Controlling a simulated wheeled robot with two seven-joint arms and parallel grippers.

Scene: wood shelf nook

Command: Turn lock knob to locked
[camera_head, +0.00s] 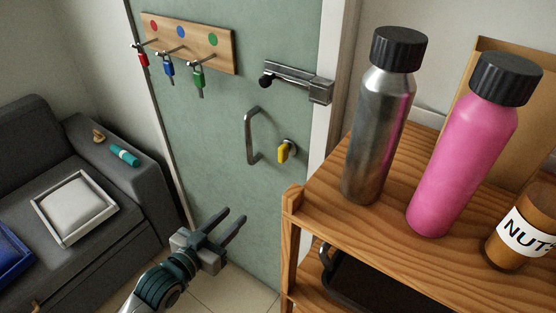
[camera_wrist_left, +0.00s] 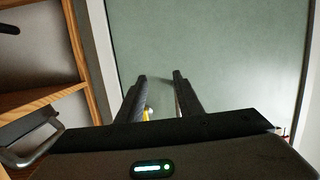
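The yellow lock knob (camera_head: 284,152) sits on a round metal mount on the green door (camera_head: 215,125), right of the pull handle. It points roughly downward, slightly tilted. My left gripper (camera_head: 234,217) is open and empty, below and left of the knob in the head view and apart from it. In the left wrist view, the open fingers (camera_wrist_left: 159,77) face the green door. A small yellow part, likely the knob (camera_wrist_left: 148,114), shows beside one finger, mostly hidden. My right gripper is in neither view.
A metal pull handle (camera_head: 252,136) and a slide bolt (camera_head: 297,82) are on the door. A key rack (camera_head: 190,42) hangs above. The wooden shelf (camera_head: 330,205) with a steel bottle (camera_head: 379,125) and a pink bottle (camera_head: 462,150) stands close right. A grey sofa (camera_head: 150,180) is left.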

